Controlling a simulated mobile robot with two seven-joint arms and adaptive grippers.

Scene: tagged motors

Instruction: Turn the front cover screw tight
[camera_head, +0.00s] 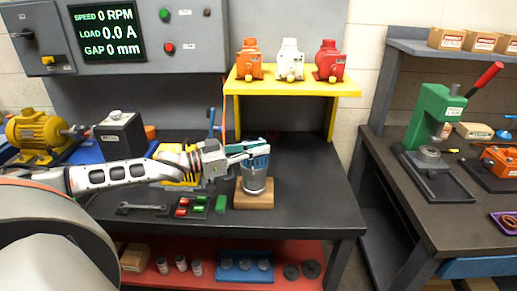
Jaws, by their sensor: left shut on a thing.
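A grey cylindrical motor (254,182) stands upright on a wooden block (253,200) near the middle of the dark bench. Its top end shows teal parts. My left gripper (250,150) reaches in from the left, level with the motor's top. Its fingers are shut at the teal top part (259,158), partly covering it. The front cover screw is too small or hidden to make out. My right gripper is not in view.
Red and green small parts (200,205) and a wrench (143,208) lie left of the block. A yellow shelf (290,88) with several small motors stands behind. A black box (122,134) and a yellow motor (38,134) stand left. The bench right of the block is clear.

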